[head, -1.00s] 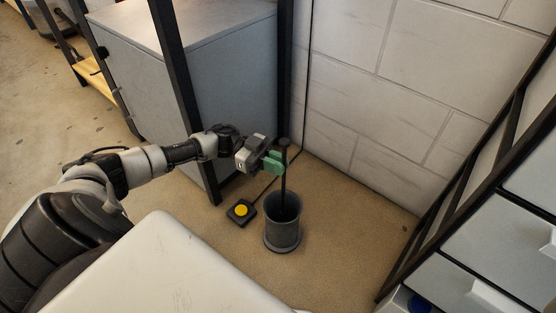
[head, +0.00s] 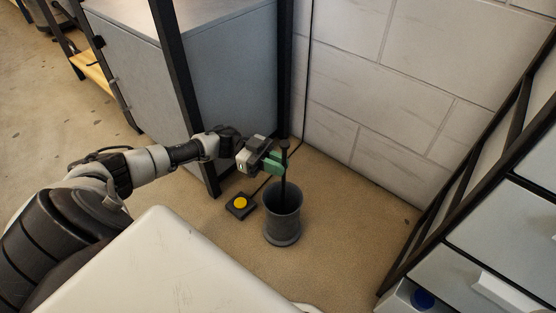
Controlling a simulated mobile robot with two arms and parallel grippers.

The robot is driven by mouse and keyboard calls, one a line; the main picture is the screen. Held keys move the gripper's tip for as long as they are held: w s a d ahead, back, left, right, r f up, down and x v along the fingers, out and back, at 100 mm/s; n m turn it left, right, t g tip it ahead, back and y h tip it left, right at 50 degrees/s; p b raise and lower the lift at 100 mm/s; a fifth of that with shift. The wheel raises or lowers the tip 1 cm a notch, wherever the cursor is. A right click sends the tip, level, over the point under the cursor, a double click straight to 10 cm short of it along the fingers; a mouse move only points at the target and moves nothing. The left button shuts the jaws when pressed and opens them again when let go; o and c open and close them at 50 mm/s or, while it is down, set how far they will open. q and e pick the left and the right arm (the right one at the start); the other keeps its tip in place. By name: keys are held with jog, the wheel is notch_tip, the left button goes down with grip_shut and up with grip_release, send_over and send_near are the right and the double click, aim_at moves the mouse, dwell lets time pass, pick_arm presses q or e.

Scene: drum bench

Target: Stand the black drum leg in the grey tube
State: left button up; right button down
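The grey tube (head: 283,222) stands upright on the floor, open at the top. The black drum leg (head: 283,175) is a thin dark rod, near upright, with its lower end inside the tube's mouth. How deep it reaches is hidden by the tube wall. My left gripper (head: 277,163), with green fingers, is shut on the leg near its top, above the tube. My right gripper does not show.
A black pedal box with a yellow button (head: 240,203) sits on the floor just left of the tube. A grey cabinet (head: 225,80) and black frame posts stand behind. A block wall (head: 420,90) is at the back, drawers (head: 510,225) at right. Floor right of the tube is clear.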

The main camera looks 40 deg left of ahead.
pick_arm(q)
jog(key=o, duration=0.5)
